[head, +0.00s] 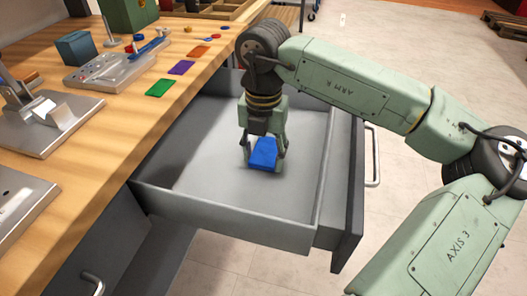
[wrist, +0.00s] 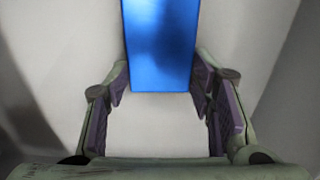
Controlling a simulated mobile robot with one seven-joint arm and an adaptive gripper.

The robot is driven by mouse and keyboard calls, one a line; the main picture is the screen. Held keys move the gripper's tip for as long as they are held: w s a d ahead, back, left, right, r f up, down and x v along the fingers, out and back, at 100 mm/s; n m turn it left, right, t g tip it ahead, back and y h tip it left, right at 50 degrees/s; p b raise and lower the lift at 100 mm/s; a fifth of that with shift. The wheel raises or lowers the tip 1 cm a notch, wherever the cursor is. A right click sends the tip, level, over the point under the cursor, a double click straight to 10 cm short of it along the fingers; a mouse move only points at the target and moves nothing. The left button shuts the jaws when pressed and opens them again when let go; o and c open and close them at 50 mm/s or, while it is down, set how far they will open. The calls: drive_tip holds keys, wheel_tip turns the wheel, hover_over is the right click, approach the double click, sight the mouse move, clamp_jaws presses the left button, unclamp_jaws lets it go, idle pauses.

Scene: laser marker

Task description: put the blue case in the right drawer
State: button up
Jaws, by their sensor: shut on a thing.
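The blue case (head: 263,153) is inside the open right drawer (head: 215,215), near the middle of its light grey floor. My gripper (head: 264,163) reaches down into the drawer from above, with its fingers at the two sides of the case. In the wrist view the blue case (wrist: 160,45) stretches from the top edge down between the fingertips, and my gripper (wrist: 160,82) is shut on it. I cannot tell whether the case touches the drawer floor.
The wooden bench top (head: 95,140) lies left of the drawer. It carries a metal fixture (head: 45,115), a blue-grey box (head: 76,48), and green (head: 160,88), purple (head: 181,68) and orange (head: 198,51) plates. The drawer walls surround my gripper. Open floor (head: 400,85) lies to the right.

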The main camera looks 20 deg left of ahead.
sight(264, 158)
drive_tip(key=shift+f, duration=0.2)
drive_tip(key=o, duration=1.2)
drive_tip(key=shift+r, duration=0.1)
drive_tip(key=shift+c, duration=0.2)
drive_tip(key=shift+r, duration=0.1)
wheel_tip(264, 158, up, 12)
